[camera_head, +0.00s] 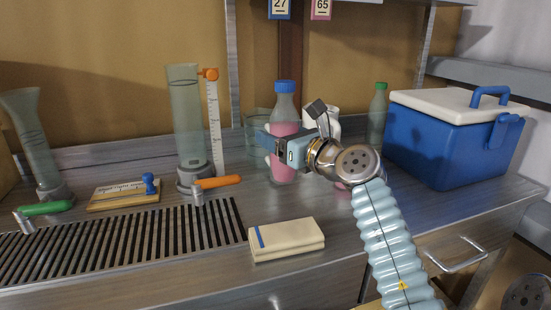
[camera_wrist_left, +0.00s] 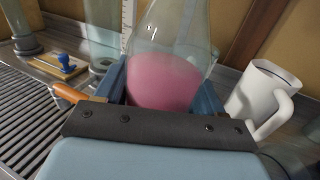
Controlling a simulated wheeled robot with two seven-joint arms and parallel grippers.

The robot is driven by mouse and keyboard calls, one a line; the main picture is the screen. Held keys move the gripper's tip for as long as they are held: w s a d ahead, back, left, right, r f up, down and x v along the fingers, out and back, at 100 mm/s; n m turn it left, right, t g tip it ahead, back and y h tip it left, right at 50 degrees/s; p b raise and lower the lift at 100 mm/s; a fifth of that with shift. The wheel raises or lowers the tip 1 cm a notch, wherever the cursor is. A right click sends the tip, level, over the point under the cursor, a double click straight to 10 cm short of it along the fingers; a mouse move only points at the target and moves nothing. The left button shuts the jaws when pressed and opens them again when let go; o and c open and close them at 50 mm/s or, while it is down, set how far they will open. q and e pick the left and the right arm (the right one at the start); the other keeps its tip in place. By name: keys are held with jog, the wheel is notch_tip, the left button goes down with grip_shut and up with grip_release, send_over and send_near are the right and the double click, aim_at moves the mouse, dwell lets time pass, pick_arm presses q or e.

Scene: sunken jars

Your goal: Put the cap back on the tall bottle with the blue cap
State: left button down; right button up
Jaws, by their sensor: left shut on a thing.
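The tall bottle (camera_head: 284,109) is clear with pink liquid and stands upright on the metal bench. A blue cap (camera_head: 285,86) sits on its top in the head view. My left gripper (camera_head: 277,145) is shut on the bottle's body at the level of the liquid. In the left wrist view the blue fingers lie on both sides of the bottle (camera_wrist_left: 165,82); its neck and cap are out of that frame. I cannot tell whether the bottle's base touches the bench. My right gripper is not in view.
A white mug (camera_head: 334,122) stands close behind the gripper, and shows right of the bottle in the wrist view (camera_wrist_left: 262,92). A green-capped bottle (camera_head: 377,112) and blue cooler (camera_head: 450,140) stand right. A tall cylinder (camera_head: 186,115) stands left, a folded cloth (camera_head: 287,240) in front.

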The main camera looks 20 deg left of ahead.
pick_arm(q)
jog(key=shift+w+a+f, duration=0.3)
jog(key=shift+w+f, duration=0.15)
jog(key=shift+f, duration=0.2)
jog(key=shift+w+a+f, duration=0.3)
jog(key=shift+w+f, duration=0.15)
jog(key=shift+f, duration=0.15)
jog(key=shift+w+a+f, duration=0.15)
jog(key=shift+f, duration=0.85)
jog(key=shift+w+a+f, duration=0.1)
jog(key=shift+w+f, duration=0.05)
jog(key=shift+f, duration=0.85)
jog(key=shift+f, duration=0.1)
jog(key=shift+c, duration=0.6)
grip_release()
